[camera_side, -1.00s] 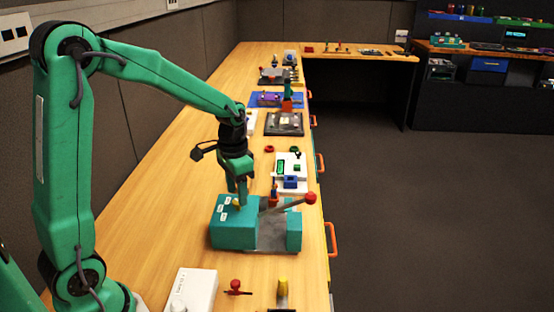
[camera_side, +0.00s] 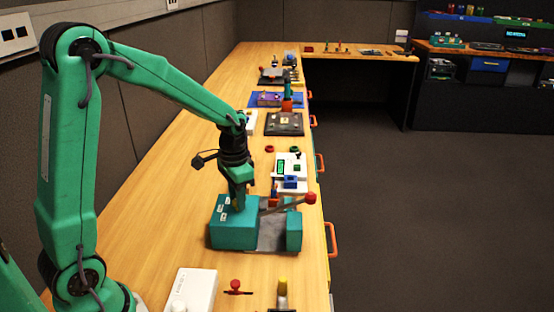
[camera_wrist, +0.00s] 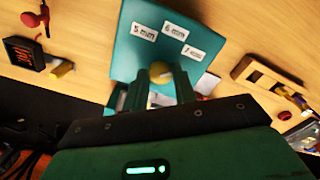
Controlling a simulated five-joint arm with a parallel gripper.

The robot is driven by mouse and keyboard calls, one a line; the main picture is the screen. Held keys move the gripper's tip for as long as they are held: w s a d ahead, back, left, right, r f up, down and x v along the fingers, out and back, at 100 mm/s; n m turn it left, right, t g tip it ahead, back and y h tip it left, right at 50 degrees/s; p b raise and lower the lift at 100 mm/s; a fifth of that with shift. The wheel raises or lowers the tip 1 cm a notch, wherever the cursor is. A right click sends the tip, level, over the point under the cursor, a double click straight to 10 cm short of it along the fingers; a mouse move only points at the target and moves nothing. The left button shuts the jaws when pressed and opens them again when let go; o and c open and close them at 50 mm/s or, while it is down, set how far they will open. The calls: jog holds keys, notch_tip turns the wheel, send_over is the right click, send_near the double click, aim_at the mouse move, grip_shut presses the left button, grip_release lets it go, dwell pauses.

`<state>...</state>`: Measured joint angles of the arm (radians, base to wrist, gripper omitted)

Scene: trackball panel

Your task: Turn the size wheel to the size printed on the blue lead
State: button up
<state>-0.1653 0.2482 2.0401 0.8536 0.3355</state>
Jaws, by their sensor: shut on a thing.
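The teal machine (camera_side: 233,235) stands on the bench in the side view. Its top also shows in the wrist view (camera_wrist: 135,62), with white labels reading 5 mm (camera_wrist: 144,33), 6 mm (camera_wrist: 175,31) and 7 mm (camera_wrist: 193,52). A round yellow knob (camera_wrist: 160,71), apparently the size wheel's, sits below these labels. My gripper (camera_wrist: 160,88) is shut on this knob, a finger on each side; in the side view my gripper (camera_side: 238,206) reaches down onto the machine top. I cannot make out the blue lead or its printed size for certain.
A lever with a red ball (camera_side: 310,198) rises at the machine's right. A white panel with a blue block (camera_side: 290,183) lies beyond it. A white box (camera_side: 192,290), a red part (camera_side: 236,287) and a yellow-topped part (camera_side: 282,288) lie in front. The bench's left side is clear.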

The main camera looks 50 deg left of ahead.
jog(key=shift+n, duration=0.4)
jog(key=n, duration=0.9)
jog(key=shift+n, duration=0.3)
jog(key=n, duration=0.4)
jog(key=shift+r, duration=0.1)
jog(key=n, duration=0.5)
jog(key=shift+n, duration=0.3)
jog(key=o, duration=1)
jog(key=shift+r, duration=3.9)
